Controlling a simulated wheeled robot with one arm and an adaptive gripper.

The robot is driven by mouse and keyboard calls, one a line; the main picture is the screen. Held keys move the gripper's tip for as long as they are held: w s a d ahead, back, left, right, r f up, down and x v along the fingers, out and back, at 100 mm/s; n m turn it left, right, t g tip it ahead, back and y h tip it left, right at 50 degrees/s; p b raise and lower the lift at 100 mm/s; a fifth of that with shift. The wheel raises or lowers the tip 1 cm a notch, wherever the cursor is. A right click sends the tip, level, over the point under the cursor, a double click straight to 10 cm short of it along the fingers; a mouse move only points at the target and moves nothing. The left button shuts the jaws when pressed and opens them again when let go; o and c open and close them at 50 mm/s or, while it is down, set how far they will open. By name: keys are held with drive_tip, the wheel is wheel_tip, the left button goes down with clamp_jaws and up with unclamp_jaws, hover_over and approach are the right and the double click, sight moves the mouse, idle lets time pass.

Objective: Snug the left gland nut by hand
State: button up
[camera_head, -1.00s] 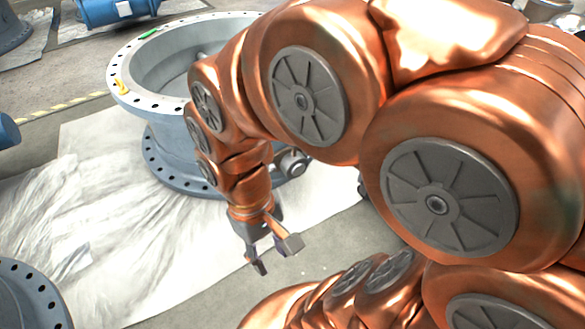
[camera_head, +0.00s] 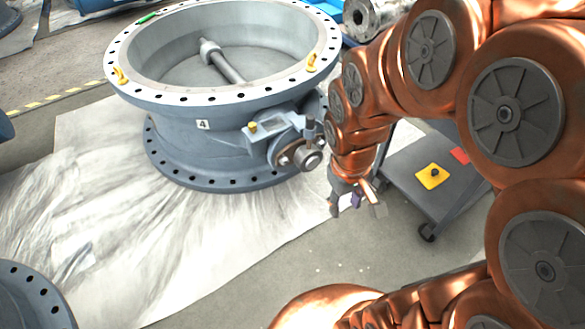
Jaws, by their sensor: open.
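A large grey butterfly valve (camera_head: 205,137) marked 4 stands on a white sheet, left of centre. Its side carries a bracket and a round shaft end with a gland flange (camera_head: 303,156) facing right and forward.
A dark wheeled cart (camera_head: 428,208) with a yellow item (camera_head: 432,176) and a red item (camera_head: 459,155) stands right behind my gripper. Another flange (camera_head: 28,300) is at the lower left. Bare floor lies in front of the sheet (camera_head: 130,262).

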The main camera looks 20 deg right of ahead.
drive_tip(key=w+d+f+n+t+b, duration=0.2)
drive_tip(key=w+f+t+b, duration=0.1)
drive_tip(key=w+f, duration=0.7)
drive_tip(key=n+t+y+b, duration=0.65)
drive_tip(key=t+b, duration=0.45)
drive_tip(key=b, duration=0.2)
approach(285, 162)
drive_tip(key=a+f, duration=0.1)
drive_tip(key=a, duration=0.1)
drive_tip(key=shift+d+f+t+b, duration=0.5)
drive_tip(key=shift+f+t+b, duration=0.55)
drive_tip(key=shift+t, duration=0.65)
drive_tip(key=shift+n, duration=0.25)
drive_tip(key=shift+b+x, duration=1.75)
drive_tip(key=shift+x, duration=2.3)
drive_tip(key=shift+d+r, duration=0.1)
drive_tip(key=shift+d, duration=0.05)
clamp_jaws()
